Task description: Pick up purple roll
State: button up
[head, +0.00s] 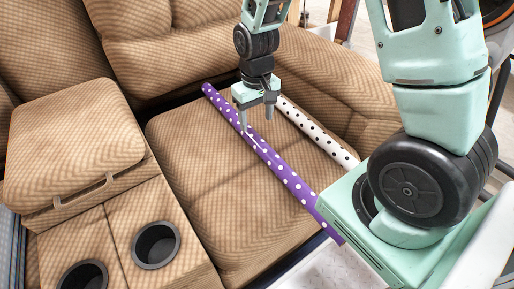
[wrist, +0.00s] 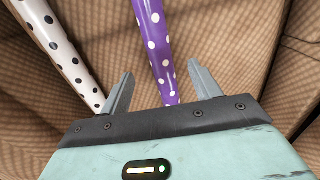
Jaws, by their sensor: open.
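The purple roll (head: 289,184) with white dots lies diagonally across the tan seat cushion in the head view. It also shows in the wrist view (wrist: 155,42), running down between my two fingers. My gripper (head: 256,119) is open above the roll's far part, fingers pointing down. In the wrist view, my gripper's fingertips (wrist: 160,80) stand on either side of the purple roll, with gaps to it. I cannot tell the exact height of the fingertips over the cushion.
A white roll with black dots (head: 318,131) lies to the right of the purple one, close to the left finger in the wrist view (wrist: 62,47). The recliner's console with cup holders (head: 156,245) stands at left. The backrest (head: 165,40) rises behind.

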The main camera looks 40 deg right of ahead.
aim_at(257, 138)
notch_tip(257, 138, down, 8)
jog(key=b, duration=0.3)
jog(key=shift+d+f+b, duration=0.1)
jog(key=shift+f+b, duration=0.1)
jog(key=shift+b, duration=0.2)
jog(key=shift+r, duration=0.1)
jog(key=c, duration=1.2)
